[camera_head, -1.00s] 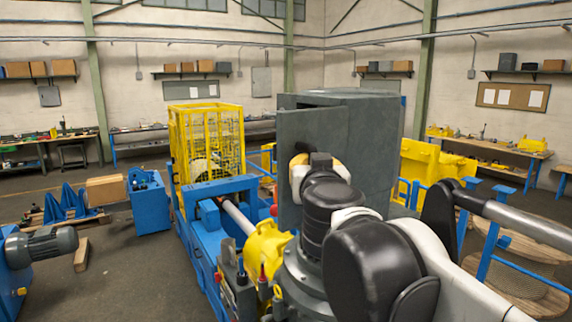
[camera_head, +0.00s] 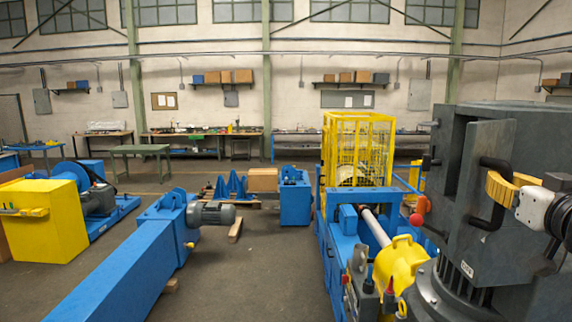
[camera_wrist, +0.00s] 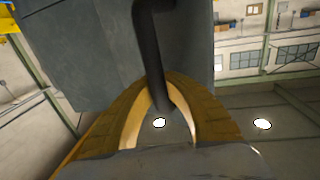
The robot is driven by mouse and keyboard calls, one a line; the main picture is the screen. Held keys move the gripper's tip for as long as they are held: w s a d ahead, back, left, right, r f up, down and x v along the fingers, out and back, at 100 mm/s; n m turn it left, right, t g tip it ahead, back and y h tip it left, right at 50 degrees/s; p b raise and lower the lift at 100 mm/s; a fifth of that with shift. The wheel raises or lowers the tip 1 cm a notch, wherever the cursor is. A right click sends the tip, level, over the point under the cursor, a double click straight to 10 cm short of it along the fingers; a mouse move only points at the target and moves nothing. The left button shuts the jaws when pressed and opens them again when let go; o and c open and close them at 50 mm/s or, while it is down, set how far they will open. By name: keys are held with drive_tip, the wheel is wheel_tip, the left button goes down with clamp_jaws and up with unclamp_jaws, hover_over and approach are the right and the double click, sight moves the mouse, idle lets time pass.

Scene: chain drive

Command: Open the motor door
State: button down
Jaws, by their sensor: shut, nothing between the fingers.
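The motor door is the dark grey panel (camera_head: 482,255) on the big grey housing (camera_head: 540,116) at the right of the head view. Its edge stands out from the housing front, so it looks partly open; how far is hard to tell. A black bar handle (camera_head: 482,222) is on the door. My gripper (camera_head: 493,186), with yellow fingers, is shut at the upper part of this handle. In the wrist view, the black handle (camera_wrist: 148,45) runs down between the curved fingers (camera_wrist: 160,82), and the grey door surface (camera_wrist: 75,60) lies behind. Firm contact cannot be told.
A yellow mesh cage (camera_head: 358,150) stands behind on the blue machine frame. A long blue beam (camera_head: 110,275) lies left.

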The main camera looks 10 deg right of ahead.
drive_tip(key=shift+a+f, duration=0.2)
drive_tip(key=c, duration=1.5)
unclamp_jaws()
drive_tip(key=shift+s+a+r, duration=0.1)
drive_tip(key=shift+s+a, duration=0.15)
drive_tip(key=shift+c, duration=0.2)
drive_tip(key=shift+o, duration=0.9)
drive_tip(key=shift+s+a+r, duration=0.25)
drive_tip(key=shift+s+a, duration=0.15)
drive_tip(key=shift+a, duration=0.05)
drive_tip(key=shift+w+d+f, duration=0.1)
drive_tip(key=shift+w+d, duration=0.3)
drive_tip(key=shift+d, duration=0.15)
approach(493, 122)
drive_tip(key=x, duration=0.5)
drive_tip(key=shift+w+d, duration=0.15)
drive_tip(key=shift+w, duration=0.05)
